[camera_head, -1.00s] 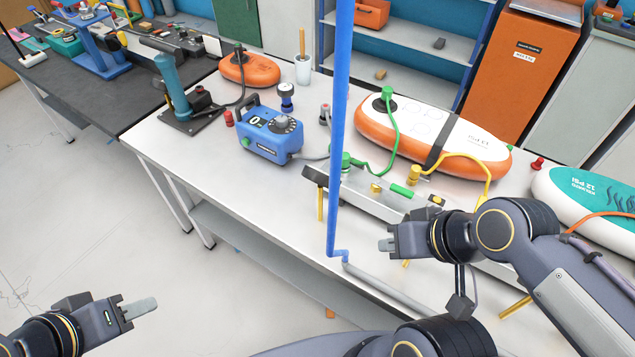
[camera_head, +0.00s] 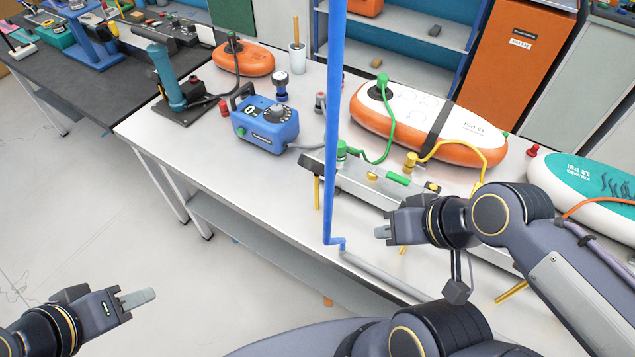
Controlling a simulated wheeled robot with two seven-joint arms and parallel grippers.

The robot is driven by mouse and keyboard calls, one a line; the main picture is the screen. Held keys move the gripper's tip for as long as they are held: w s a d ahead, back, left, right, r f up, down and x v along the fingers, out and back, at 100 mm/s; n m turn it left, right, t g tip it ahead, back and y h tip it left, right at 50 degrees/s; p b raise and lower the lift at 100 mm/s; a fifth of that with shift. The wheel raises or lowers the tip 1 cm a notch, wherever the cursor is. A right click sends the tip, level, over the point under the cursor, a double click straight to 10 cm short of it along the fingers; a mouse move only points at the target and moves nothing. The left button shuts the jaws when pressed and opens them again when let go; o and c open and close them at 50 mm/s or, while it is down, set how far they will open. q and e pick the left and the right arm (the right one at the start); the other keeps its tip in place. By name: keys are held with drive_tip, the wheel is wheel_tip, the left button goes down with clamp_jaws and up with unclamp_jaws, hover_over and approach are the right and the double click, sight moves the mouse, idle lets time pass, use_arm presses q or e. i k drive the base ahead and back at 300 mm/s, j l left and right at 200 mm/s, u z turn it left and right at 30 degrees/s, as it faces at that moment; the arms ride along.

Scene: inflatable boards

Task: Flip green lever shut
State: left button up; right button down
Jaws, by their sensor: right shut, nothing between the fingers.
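A green lever (camera_head: 398,178) lies on the metal manifold (camera_head: 350,180) on the white workbench, roughly along the bar's length. A green hose fitting (camera_head: 341,152) stands to its left and a yellow fitting (camera_head: 410,162) just behind it. My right gripper (camera_head: 383,231) is shut and empty, in front of the manifold and lower in the picture than the lever, apart from it. My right arm hides part of the manifold's right end. My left gripper (camera_head: 138,298) is over the floor at the lower left, far from the bench objects; its finger gap cannot be made out.
A blue post (camera_head: 333,120) rises at the bench's front edge, left of my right gripper. A blue pump box (camera_head: 265,125) stands left of the manifold. An orange and white board (camera_head: 460,135) lies behind it, and a teal and white board (camera_head: 580,180) to the right.

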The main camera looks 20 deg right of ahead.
sight(398, 179)
drive_tip(key=z, duration=0.4)
drive_tip(key=l+z, duration=0.1)
drive_tip(key=z, duration=0.25)
drive_tip(key=i+z, duration=0.1)
drive_tip(key=z, duration=0.3)
drive_tip(key=j+u, duration=0.3)
drive_tip(key=k+j+u, duration=0.1)
drive_tip(key=j+u, duration=0.15)
